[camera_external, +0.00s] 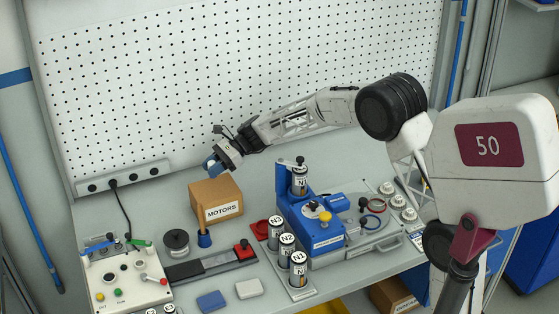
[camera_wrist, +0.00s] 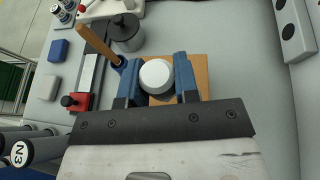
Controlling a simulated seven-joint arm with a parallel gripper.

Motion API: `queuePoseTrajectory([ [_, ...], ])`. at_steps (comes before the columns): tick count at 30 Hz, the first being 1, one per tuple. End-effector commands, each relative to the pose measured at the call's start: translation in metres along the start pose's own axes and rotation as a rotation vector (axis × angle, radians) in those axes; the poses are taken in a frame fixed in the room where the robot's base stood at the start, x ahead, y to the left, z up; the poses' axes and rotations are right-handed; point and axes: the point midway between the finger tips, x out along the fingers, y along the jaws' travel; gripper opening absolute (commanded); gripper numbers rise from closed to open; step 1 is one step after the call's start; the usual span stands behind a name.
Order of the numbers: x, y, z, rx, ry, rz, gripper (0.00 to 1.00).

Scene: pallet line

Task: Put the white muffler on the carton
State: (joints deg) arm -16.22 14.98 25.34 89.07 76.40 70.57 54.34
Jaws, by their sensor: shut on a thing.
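The white muffler (camera_wrist: 156,76) is a round white piece between the two blue fingers of my gripper (camera_wrist: 156,66) in the wrist view. My gripper is shut on it. The carton is a brown box labelled MOTORS (camera_external: 214,196) on the bench, left of centre in the external view. In the wrist view its brown top (camera_wrist: 201,70) shows behind the muffler and fingers. In the external view my gripper (camera_external: 213,165) is just above the carton's far part. The muffler is mostly hidden there, and I cannot tell how large the gap to the carton is.
A wooden-handled tool in a blue holder (camera_external: 204,238) stands close in front of the carton. A blue fixture (camera_external: 322,225) with labelled cylinders stands right. White (camera_external: 249,288) and blue (camera_external: 211,301) blocks lie in front.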

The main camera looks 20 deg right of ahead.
Motion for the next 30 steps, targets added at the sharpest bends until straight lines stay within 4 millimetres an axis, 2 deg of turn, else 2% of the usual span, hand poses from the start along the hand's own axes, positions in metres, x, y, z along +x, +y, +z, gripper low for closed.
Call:
queuePoseTrajectory([
  [13, 0.017, 0.000, -0.042, 0.001, 0.001, 0.001, 0.05],
  [29, 0.020, 0.000, -0.048, 0.000, 0.000, 0.000, 0.05],
  [30, 0.020, 0.000, -0.048, 0.000, 0.000, 0.000, 0.30],
])
